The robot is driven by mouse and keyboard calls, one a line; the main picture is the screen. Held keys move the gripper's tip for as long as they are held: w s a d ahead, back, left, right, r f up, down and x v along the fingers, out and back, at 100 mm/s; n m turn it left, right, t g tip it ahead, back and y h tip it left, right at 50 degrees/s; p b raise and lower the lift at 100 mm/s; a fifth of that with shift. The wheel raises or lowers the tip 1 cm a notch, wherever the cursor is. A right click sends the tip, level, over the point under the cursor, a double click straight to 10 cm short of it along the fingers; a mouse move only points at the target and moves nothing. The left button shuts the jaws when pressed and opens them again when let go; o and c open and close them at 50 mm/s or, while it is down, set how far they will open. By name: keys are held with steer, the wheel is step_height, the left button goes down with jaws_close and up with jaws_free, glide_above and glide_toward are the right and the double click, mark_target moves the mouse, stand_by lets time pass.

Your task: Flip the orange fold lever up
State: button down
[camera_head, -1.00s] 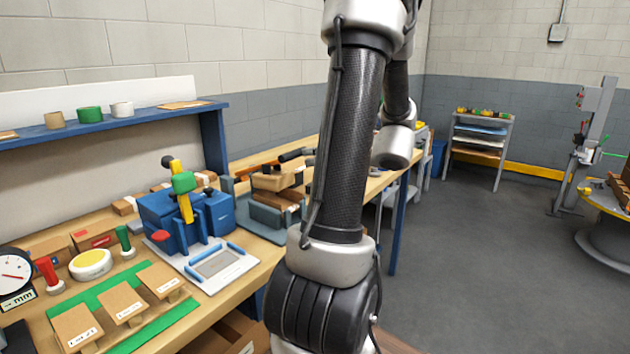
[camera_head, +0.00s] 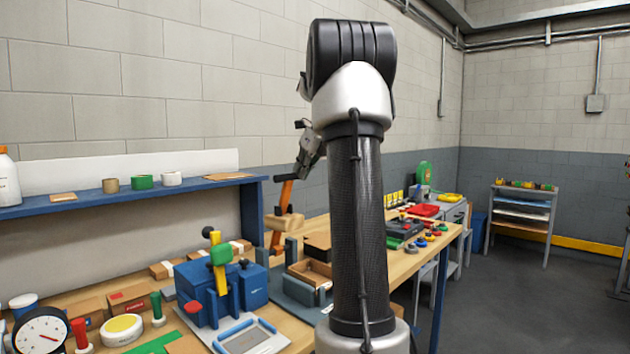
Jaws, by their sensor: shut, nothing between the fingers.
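The orange fold lever (camera_head: 285,193) stands nearly upright, tilted slightly right, above the folding fixture (camera_head: 300,288) on the bench. Its dark handle (camera_head: 287,177) is at the top, and a tan wooden block (camera_head: 284,221) sits partway up it. My gripper (camera_head: 303,166) is shut and empty. It is beside the lever's top at the handle, on the right in the picture; whether it touches the handle cannot be told. My arm hides part of the fixture's right side.
A blue press (camera_head: 255,286) with a yellow lever (camera_head: 220,272) stands left of the fixture. A blue shelf (camera_head: 90,195) with tape rolls runs along the wall. A brown tray (camera_head: 312,272) lies in the fixture. The floor at right is clear.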

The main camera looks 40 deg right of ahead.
steer(key=shift+w+a+r, duration=0.1)
steer(key=shift+w+r, duration=0.1)
steer(key=shift+w, duration=0.55)
steer(key=shift+w+r, duration=0.2)
steer(key=shift+w, duration=0.55)
steer(key=shift+s, duration=0.1)
steer(key=shift+s+r, duration=0.2)
steer(key=shift+s, duration=0.1)
steer(key=v, duration=1.2)
steer(key=shift+r, duration=0.25)
